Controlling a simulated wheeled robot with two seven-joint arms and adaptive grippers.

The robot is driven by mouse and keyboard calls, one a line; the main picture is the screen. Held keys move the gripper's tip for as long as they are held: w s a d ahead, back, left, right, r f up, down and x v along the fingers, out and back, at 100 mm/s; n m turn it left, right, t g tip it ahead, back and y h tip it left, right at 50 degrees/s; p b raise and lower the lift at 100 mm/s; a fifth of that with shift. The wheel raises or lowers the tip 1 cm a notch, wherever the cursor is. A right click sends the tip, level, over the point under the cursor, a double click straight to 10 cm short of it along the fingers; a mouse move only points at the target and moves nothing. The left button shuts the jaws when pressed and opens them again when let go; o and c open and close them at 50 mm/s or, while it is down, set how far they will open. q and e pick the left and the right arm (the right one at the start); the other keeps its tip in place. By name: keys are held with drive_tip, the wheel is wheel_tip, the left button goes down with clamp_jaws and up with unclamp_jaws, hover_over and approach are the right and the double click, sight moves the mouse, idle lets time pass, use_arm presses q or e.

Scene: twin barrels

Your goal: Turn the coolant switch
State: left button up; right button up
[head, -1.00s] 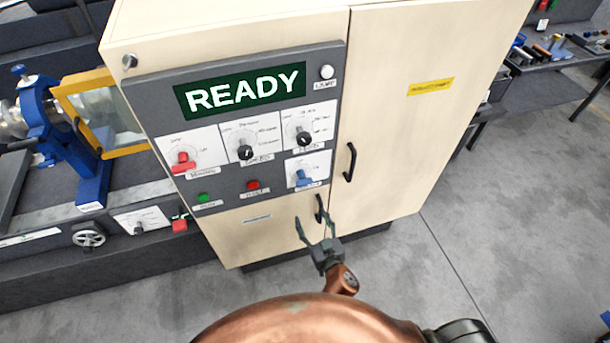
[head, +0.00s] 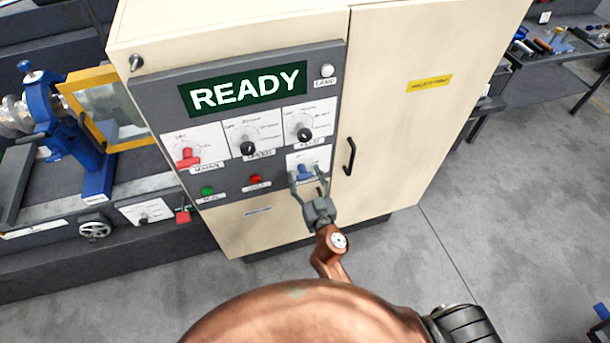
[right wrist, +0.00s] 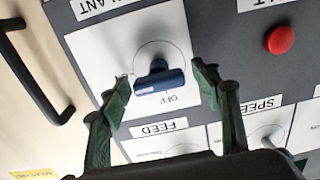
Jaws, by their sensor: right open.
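The coolant switch is a blue knob (head: 304,171) on a white plate at the lower right of the dark control panel (head: 150,92). In the right wrist view the blue knob (right wrist: 160,82) shows close up, with the word OFF beside it and a partly cut label ending in "LANT". My right gripper (head: 308,179) is open in front of the knob. In the right wrist view its fingertips (right wrist: 160,77) stand on either side of the knob, with gaps visible; I cannot tell how deep they reach. My left gripper is not in view.
A red knob (head: 187,157) and two black knobs (head: 247,148) sit on nearby plates. A green button (head: 207,190) and a red button (head: 255,179) are left of the gripper. A black door handle (head: 349,156) stands out to the right.

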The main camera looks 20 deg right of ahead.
drive_tip(key=shift+c, duration=0.7)
drive_tip(key=c, duration=1)
drive_tip(key=shift+c, duration=0.2)
drive_tip(key=shift+n, duration=0.4)
drive_tip(key=n, duration=0.3)
drive_tip(key=shift+a+n, duration=0.1)
drive_tip(key=shift+n, duration=0.2)
drive_tip(key=n, duration=0.4)
drive_tip(key=shift+f+n+b, duration=0.1)
drive_tip(key=shift+n+b, duration=0.2)
drive_tip(key=n, duration=0.4)
drive_tip(key=shift+a+n, duration=0.1)
drive_tip(key=shift+n, duration=0.2)
drive_tip(key=shift+f+n, duration=0.15)
drive_tip(key=shift+n, duration=2.05)
